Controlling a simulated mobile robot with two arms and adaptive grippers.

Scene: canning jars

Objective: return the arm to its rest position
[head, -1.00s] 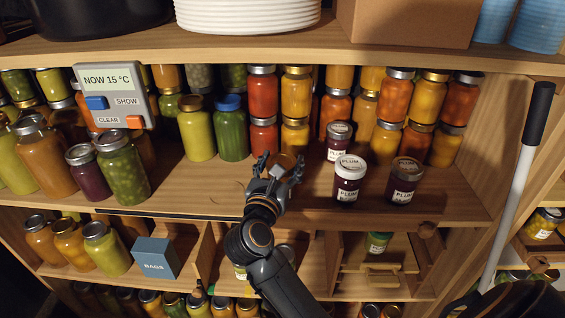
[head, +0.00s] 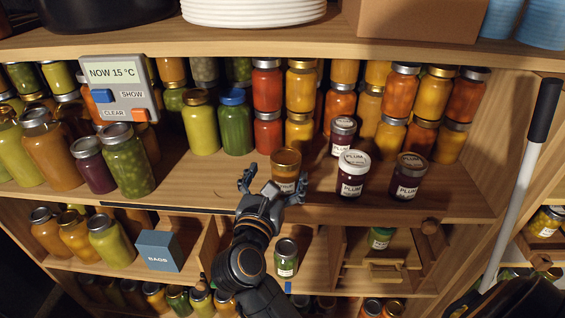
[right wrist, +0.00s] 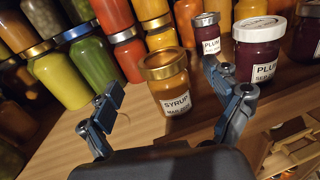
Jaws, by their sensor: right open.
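My right gripper (head: 272,188) is at the front edge of the middle shelf, its fingers spread apart and empty. In the right wrist view the open fingers (right wrist: 172,100) stand either side of the view. A syrup jar (head: 286,165) with a gold lid stands upright on the shelf just beyond the fingers. It also shows in the right wrist view (right wrist: 168,85), and nothing is seen gripping it. My left gripper is not in view.
Plum jars (head: 353,175) stand right of the syrup jar, close to the right finger. Rows of jars fill the shelf behind. A grey display (head: 118,88) reads "NOW 15 °C". Below are a blue bags box (head: 159,251) and a green jar (head: 286,258). Bare shelf lies left of the gripper.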

